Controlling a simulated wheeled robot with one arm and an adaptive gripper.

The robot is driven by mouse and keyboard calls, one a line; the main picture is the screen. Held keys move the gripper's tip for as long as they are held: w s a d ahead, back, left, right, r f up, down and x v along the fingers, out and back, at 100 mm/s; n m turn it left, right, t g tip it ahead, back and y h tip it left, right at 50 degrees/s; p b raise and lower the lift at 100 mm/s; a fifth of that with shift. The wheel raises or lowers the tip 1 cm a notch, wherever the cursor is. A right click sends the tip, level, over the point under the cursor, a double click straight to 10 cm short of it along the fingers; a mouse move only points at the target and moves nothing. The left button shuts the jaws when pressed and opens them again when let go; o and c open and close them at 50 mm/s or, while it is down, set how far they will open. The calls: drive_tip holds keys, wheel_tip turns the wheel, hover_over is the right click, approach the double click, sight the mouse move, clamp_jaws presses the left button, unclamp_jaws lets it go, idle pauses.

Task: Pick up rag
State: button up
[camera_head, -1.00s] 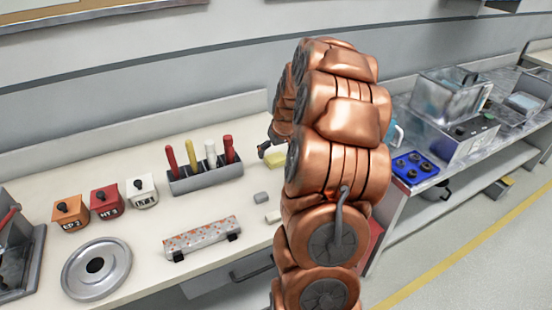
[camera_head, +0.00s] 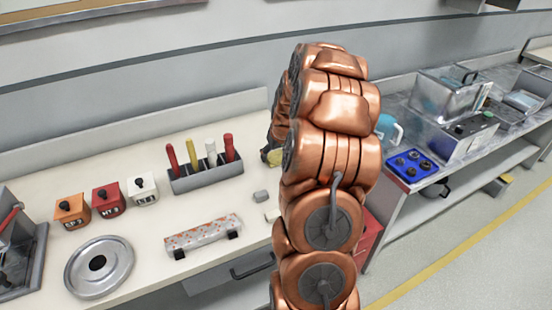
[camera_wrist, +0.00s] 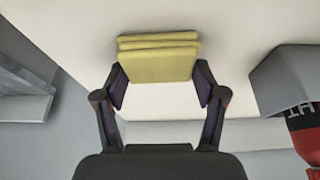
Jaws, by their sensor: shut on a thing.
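The rag is a folded yellow cloth (camera_wrist: 155,62) at the top middle of the wrist view. My gripper (camera_wrist: 159,80) has one finger at each side of the rag's near part and is shut on it. In the head view a small yellow part of the rag (camera_head: 273,157) shows beside my copper-coloured arm, over the right part of the pale counter (camera_head: 130,225). Most of my gripper is hidden behind the arm there. I cannot tell whether the rag still touches the counter.
A grey rack (camera_head: 206,177) with red, yellow and white handles stands left of the rag. A small grey block (camera_head: 260,196) and a speckled bar (camera_head: 203,235) lie nearer. Several lidded boxes and a round metal disc (camera_head: 98,266) are at the left. A blue tray (camera_head: 415,168) is at the right.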

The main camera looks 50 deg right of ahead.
sight(275, 155)
drive_tip(key=shift+c, duration=0.4)
drive_tip(key=shift+r, duration=0.45)
wheel_tip(275, 155, up, 9)
drive_tip(key=b, duration=0.2)
